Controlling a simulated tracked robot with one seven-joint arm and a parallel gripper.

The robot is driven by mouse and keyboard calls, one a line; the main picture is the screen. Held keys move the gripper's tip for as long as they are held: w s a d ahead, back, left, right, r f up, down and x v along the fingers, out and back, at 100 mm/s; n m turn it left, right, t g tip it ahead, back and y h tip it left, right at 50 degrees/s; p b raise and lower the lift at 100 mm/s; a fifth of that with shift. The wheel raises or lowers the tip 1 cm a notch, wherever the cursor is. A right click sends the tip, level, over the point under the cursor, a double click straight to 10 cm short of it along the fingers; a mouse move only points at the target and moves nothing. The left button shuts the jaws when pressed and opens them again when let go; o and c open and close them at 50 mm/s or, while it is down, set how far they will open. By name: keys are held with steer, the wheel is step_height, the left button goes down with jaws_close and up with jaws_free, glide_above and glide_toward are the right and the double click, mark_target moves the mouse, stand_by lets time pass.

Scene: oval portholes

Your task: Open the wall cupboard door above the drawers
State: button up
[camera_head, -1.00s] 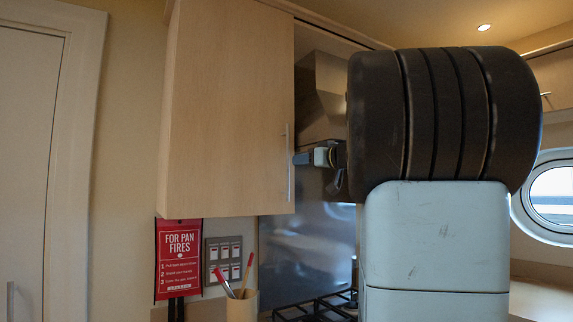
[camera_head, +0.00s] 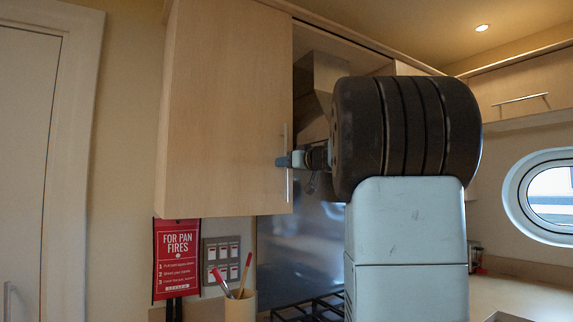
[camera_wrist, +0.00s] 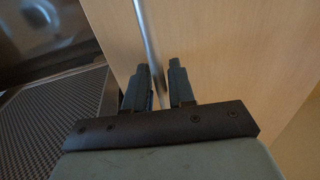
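The wall cupboard door (camera_head: 225,100) is pale wood and looks shut in the head view. Its vertical metal bar handle (camera_head: 287,190) is near the door's right edge. My gripper (camera_head: 281,161) is at the handle's height, with its fingertips reaching the bar. In the wrist view the gripper (camera_wrist: 157,80) is open, one finger on each side of the handle (camera_wrist: 147,40), with gaps visible. The door (camera_wrist: 220,50) fills the right of that view. Whether a finger touches the bar cannot be told. No drawers show.
A steel extractor hood (camera_head: 318,85) and a hob (camera_head: 310,308) are right of the cupboard. A red fire blanket pouch (camera_head: 177,260), a switch panel (camera_head: 221,262) and a utensil pot (camera_head: 240,306) sit below. Another cupboard handle (camera_head: 521,99) is at upper right.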

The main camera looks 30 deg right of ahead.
jaws_close()
steer(key=shift+d, duration=0.1)
steer(key=shift+s, duration=0.15)
